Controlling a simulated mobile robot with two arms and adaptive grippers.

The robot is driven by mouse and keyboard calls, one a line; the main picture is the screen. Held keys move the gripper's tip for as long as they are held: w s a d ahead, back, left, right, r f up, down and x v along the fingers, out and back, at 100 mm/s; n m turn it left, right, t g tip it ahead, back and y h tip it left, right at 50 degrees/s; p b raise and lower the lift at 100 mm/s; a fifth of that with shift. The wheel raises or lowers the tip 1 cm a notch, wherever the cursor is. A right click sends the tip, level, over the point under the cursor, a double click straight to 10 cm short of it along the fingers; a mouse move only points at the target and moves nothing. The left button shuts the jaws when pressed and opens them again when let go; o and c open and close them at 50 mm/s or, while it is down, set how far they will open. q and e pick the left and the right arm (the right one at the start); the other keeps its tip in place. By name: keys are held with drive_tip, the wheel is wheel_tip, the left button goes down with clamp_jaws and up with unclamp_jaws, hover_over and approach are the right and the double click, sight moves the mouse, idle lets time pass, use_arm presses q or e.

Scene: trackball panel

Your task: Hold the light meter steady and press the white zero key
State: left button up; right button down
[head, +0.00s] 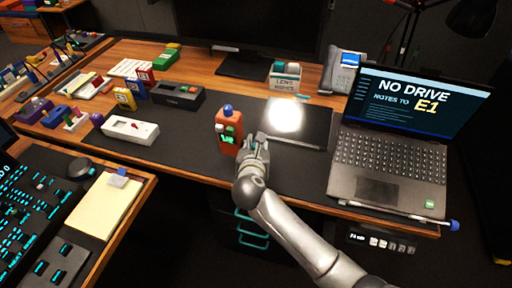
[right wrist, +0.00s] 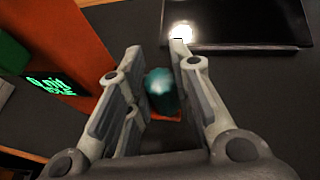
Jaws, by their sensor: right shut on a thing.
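The light meter, which I take to be the upright orange device (head: 227,144), stands on the dark desk mat with a blue dome on top and a lit green display on its front. My right gripper (head: 258,143) is at its right side. In the right wrist view the gripper (right wrist: 155,50) has a rounded teal part with an orange edge between its fingers, and the meter's orange body (right wrist: 82,68) and green display lie to the left. The gripper is shut on the meter; the exact contact is unclear. My left gripper is out of view.
A dark flat panel with a bright light spot (head: 300,128) lies behind the gripper, and an open laptop (head: 388,172) stands at the right. A white device (head: 130,130) lies at the left. The mat in front of the meter is clear.

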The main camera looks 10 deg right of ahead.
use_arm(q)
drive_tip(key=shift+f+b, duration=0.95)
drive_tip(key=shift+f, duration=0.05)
use_arm(e)
drive_tip(key=shift+w+d+f, duration=0.2)
drive_tip(key=shift+w+f, duration=1.7)
drive_tip(key=shift+w, duration=0.3)
drive_tip(key=shift+f, duration=0.35)
drive_tip(key=shift+s, duration=0.1)
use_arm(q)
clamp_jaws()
